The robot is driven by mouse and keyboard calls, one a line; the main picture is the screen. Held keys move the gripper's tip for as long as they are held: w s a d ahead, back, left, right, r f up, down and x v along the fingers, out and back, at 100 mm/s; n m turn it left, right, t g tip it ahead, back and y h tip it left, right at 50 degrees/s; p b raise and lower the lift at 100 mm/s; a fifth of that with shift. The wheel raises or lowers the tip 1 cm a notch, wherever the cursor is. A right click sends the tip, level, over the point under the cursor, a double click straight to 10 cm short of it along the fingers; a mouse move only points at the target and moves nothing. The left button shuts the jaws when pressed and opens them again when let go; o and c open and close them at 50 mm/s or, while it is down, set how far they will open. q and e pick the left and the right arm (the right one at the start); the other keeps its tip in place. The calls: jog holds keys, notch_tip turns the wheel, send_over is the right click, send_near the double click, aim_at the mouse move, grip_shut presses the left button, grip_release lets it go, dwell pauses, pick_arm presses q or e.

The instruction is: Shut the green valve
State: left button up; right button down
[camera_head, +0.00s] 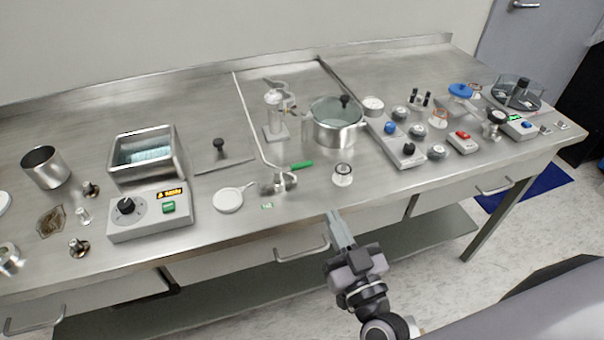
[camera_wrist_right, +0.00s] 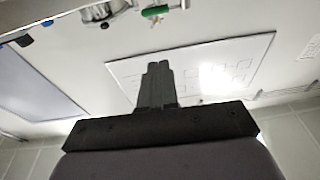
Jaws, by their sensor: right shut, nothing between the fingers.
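The green valve handle (camera_head: 302,165) is a short green lever on a metal valve body (camera_head: 280,183) near the front of the steel bench. The lever points to the right, away from the valve body. A thin bent metal pipe (camera_head: 253,135) rises from the valve towards the back. In the right wrist view the green handle (camera_wrist_right: 157,12) shows at the top edge. My right gripper (camera_head: 335,219) is shut and empty, in front of the bench edge, apart from the valve and nearer to me. My left gripper is not in view.
A white round lid (camera_head: 229,199) lies to the left. The bench front edge (camera_head: 240,238) lies between my gripper and the bench top.

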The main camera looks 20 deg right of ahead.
send_near(294, 169)
jog(key=w+r, duration=0.1)
jog(key=w+d+r, duration=0.1)
jog(key=r, duration=0.1)
jog(key=w+r, duration=0.1)
jog(key=shift+d+r+b, duration=0.2)
jog(key=shift+d+b, duration=0.15)
jog(key=shift+b, duration=0.05)
jog(key=shift+w+a+f+b, duration=0.1)
jog(key=shift+w+f+b, duration=0.7)
jog(key=shift+b, duration=0.25)
jog(key=shift+w+f+b, duration=0.15)
jog(key=shift+w+b, duration=0.2)
jog(key=shift+w, duration=0.1)
jog(key=shift+w+f+b, duration=0.15)
jog(key=shift+w+b, duration=0.2)
jog(key=shift+w, duration=0.15)
